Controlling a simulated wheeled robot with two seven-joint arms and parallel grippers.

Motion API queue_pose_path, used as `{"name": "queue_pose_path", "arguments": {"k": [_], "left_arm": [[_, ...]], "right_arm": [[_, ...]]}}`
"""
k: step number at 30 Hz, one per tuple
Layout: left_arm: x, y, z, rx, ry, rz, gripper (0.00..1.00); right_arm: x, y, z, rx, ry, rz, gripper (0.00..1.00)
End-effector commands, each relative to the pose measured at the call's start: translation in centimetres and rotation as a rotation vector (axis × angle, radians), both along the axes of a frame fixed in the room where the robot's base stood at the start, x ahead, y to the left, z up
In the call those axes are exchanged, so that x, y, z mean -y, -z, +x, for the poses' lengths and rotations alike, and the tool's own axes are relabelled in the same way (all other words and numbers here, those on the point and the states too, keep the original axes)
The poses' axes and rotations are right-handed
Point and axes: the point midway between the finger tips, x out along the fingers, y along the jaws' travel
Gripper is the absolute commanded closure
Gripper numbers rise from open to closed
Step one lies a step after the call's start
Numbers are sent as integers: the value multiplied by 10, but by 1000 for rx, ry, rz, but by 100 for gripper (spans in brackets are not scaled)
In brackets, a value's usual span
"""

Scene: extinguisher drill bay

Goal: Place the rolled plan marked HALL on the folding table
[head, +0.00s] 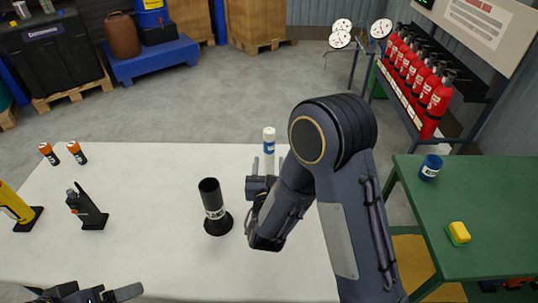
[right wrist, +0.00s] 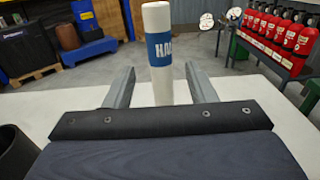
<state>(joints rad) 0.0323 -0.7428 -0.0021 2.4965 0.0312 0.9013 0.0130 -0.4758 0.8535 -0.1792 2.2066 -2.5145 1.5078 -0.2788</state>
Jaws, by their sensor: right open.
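The rolled plan (head: 269,152), a white tube with a blue band, stands upright at the far edge of the white table (head: 140,240). In the right wrist view the rolled plan (right wrist: 158,60) shows "HA" and part of another letter. A green table (head: 480,205) stands right; I cannot tell which table is the folding one.
A black cup-like holder (head: 213,207) with a round base stands left of my right gripper. A radio (head: 87,208), a yellow torch (head: 14,205) and two orange-capped cylinders stand farther left. The green table carries a blue can (head: 430,168) and a yellow block (head: 458,233), with bare top between.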

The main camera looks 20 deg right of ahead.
Motion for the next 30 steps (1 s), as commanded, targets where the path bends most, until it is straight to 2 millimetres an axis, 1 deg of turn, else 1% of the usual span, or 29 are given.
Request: {"name": "queue_pose_path", "arguments": {"k": [1, 3, 7, 10, 14, 16, 17, 19, 20, 21, 23, 24, 26, 27, 29, 30], "left_arm": [[0, 5, 0, 0, 0, 0, 24], [0, 7, 0, 0, 0, 0, 24], [0, 9, 0, 0, 0, 0, 24], [0, 10, 0, 0, 0, 0, 24], [0, 10, 0, 0, 0, 0, 24], [0, 10, 0, 0, 0, 0, 24], [0, 10, 0, 0, 0, 0, 24], [0, 10, 0, 0, 0, 0, 24], [0, 10, 0, 0, 0, 0, 24], [0, 10, 0, 0, 0, 0, 24], [0, 10, 0, 0, 0, 0, 24], [0, 10, 0, 0, 0, 0, 24], [0, 10, 0, 0, 0, 0, 24], [0, 10, 0, 0, 0, 0, 24], [0, 10, 0, 0, 0, 0, 24], [0, 10, 0, 0, 0, 0, 24]], "right_arm": [[-4, 2, -11, 0, -5, 0, 50], [-7, 1, -23, 1, -5, -1, 50], [-12, 0, -38, 1, -2, 0, 50], [-13, 0, -44, 0, -1, 0, 50], [-13, -1, -47, 0, 2, 0, 50], [-5, -3, -47, 0, 30, 14, 50], [3, -6, -48, -2, 60, 28, 50], [32, -13, -54, -10, 175, 88, 50], [51, -16, -59, -15, 248, 127, 50], [77, -21, -69, -23, 358, 194, 50], [119, -24, -93, -35, 552, 325, 50], [144, -23, -115, -44, 687, 429, 50], [173, -18, -151, -54, 887, 607, 50], [184, -13, -176, -55, 1013, 732, 50], [192, -4, -213, -53, 1189, 935, 50], [190, 1, -234, -47, 1297, 1077, 50]]}}
